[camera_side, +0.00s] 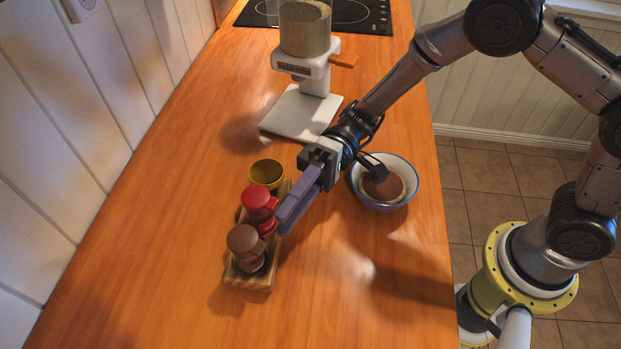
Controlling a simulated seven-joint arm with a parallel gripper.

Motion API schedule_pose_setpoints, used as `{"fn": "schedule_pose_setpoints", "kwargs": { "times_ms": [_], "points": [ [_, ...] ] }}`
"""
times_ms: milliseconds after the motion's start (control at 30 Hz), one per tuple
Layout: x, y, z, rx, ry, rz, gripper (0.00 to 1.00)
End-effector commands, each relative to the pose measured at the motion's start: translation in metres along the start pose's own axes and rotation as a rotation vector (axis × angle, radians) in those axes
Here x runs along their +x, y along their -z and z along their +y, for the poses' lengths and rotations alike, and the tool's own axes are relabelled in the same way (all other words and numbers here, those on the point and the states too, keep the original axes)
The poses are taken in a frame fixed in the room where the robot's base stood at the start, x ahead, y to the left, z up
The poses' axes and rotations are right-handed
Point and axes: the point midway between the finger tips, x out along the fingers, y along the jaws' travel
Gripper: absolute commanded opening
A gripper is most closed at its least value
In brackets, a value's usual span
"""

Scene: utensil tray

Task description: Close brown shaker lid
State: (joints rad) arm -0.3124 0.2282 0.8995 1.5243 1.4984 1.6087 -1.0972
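The brown shaker (249,262) stands in the front end of a small wooden tray (248,281). Its round brown lid (242,238) sits on top and looks slightly tilted; I cannot tell whether it is fully seated. A red shaker (259,203) stands just behind it in the same tray. My gripper (286,222) has long purple fingers pointing down and left. Their tips are beside the red shaker on its right, above and behind the brown shaker's right side. The fingers overlap in this view, so their opening is hidden. Contact with the red shaker is unclear.
A yellow cup (267,174) is at the tray's back end. A blue-rimmed bowl (409,184) with brown contents is right of my gripper. A white grinder (300,112) stands behind, before a black cooktop (349,14). The wooden counter (160,255) is clear in front and left.

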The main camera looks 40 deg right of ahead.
Motion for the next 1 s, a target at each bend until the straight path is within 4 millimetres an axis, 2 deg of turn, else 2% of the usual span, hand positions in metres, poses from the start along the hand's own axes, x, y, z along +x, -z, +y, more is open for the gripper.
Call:
{"fn": "schedule_pose_setpoints", "kwargs": {
  "times_ms": [33,200,400,867,967,1000],
  "points": [
    [-0.013,0.001,0.000,-0.001,0.000,0.006,0.36],
    [-0.046,0.001,0.000,0.000,0.000,0.005,0.36],
    [-0.068,0.001,0.000,0.000,-0.001,0.001,0.36],
    [-0.074,0.001,-0.001,-0.003,-0.001,0.002,0.36],
    [-0.077,0.003,-0.013,-0.039,-0.011,0.009,0.36],
    [-0.079,0.004,-0.025,-0.071,-0.020,0.012,0.36]
  ]
}}
